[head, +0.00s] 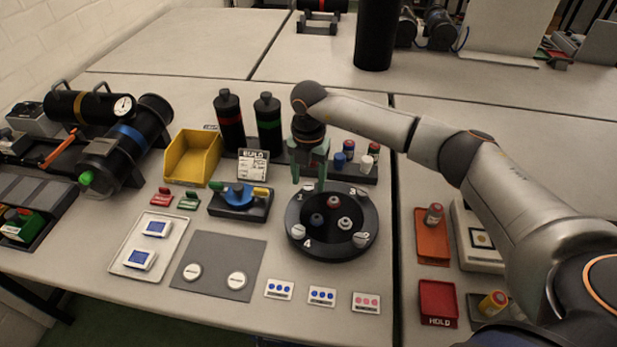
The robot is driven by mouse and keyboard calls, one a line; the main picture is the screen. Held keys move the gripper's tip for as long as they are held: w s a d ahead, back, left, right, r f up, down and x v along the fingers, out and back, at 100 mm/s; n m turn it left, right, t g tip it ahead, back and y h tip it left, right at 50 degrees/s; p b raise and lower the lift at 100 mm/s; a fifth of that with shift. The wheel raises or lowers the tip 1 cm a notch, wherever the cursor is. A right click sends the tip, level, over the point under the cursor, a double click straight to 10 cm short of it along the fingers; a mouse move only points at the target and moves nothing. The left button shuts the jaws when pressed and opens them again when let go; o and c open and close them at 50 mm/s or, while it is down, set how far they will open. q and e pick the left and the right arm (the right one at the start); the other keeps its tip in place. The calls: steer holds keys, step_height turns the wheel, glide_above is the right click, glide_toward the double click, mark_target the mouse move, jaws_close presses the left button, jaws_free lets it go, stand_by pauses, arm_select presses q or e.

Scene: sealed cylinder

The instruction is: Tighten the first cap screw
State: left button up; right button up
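The round black cap (332,249) lies on the table right of centre, with numbers 1 to 4 marked around its rim. A pale screw head (308,187) sits by number 1 at the far left of the rim. Other screw heads show by number 4 (297,231) and by number 2 (360,240). My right gripper (309,178) points down from above with its green fingers apart, over the screw by number 1. Whether the fingertips touch the screw cannot be told. My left gripper is not in view.
A yellow bin (192,157) and grey mat (217,266) lie farther left.

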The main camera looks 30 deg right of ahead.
mark_target(309, 186)
step_height(309, 186, up, 12)
steer(key=shift+r+b, duration=0.2)
steer(key=shift+b, duration=0.25)
steer(key=shift+s, duration=0.1)
stand_by(0.6)
